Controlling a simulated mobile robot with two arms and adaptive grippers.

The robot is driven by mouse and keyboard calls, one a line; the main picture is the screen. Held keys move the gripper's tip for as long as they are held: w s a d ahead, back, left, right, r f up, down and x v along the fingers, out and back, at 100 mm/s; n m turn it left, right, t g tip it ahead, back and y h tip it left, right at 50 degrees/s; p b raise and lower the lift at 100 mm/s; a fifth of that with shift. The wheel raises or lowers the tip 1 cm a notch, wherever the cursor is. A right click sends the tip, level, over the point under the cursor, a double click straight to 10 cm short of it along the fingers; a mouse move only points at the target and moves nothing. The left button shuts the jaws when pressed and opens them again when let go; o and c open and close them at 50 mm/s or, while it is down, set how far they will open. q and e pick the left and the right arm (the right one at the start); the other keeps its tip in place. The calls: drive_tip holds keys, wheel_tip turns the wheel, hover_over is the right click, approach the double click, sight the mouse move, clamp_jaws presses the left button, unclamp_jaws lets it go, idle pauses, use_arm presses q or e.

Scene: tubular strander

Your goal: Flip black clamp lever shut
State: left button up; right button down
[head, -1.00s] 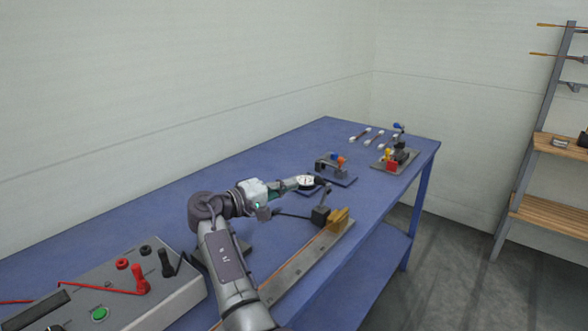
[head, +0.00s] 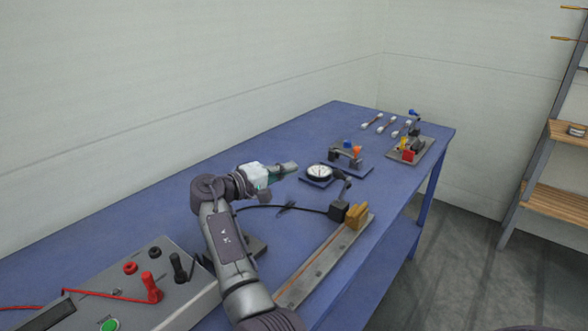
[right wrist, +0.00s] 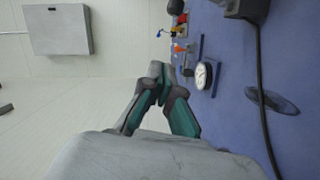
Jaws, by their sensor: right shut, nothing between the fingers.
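The black clamp block (head: 339,210) stands on a long grey rail (head: 318,258), beside a yellow block (head: 357,216). Its black lever (head: 346,188) stands up from it, ending in a grey knob. In the right wrist view, part of the dark clamp block (right wrist: 247,9) shows at the top edge; the lever is not clear there. My right gripper (head: 294,167) is shut and empty above the table, left of the dial gauge and apart from the lever. Its closed fingers (right wrist: 158,76) also show in the right wrist view. My left gripper is out of view.
A black cable (head: 275,207) runs to the clamp. A grey control box (head: 120,285) is front left.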

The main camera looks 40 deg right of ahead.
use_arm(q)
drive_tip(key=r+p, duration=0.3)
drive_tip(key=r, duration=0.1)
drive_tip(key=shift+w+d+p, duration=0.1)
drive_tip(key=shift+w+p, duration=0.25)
use_arm(e)
drive_tip(key=s+d+f, duration=0.1)
drive_tip(key=s+d, duration=0.2)
drive_tip(key=d, duration=0.5)
drive_tip(key=shift+s+d+f, duration=0.15)
drive_tip(key=shift+d+f, duration=0.15)
drive_tip(key=shift+d, duration=0.1)
